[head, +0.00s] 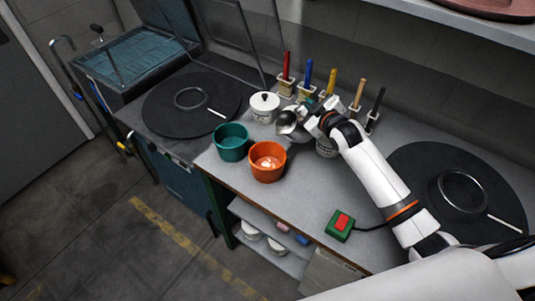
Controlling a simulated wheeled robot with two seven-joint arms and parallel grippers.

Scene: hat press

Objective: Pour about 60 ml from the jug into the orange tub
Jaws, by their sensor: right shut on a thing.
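The orange tub (267,175) stands upright on the grey bench near its front edge, with something pale on its bottom inside. The jug (287,121) is a small grey metal vessel just behind and to the right of the orange tub. My right gripper (309,122) is shut on the jug, its arm reaching in from the right. The jug's mouth faces toward the left front and it looks tilted. Whether any liquid is leaving it is too small to tell. The fingers are partly hidden by the wrist. My left gripper is not in view.
A teal tub (231,150) stands left of the orange tub. A white lidded pot (264,104) stands behind. Several coloured-handled brushes (308,76) stand in holders along the wall. A green box with a red button (341,222) sits on the bench front. Black round mats lie at both sides.

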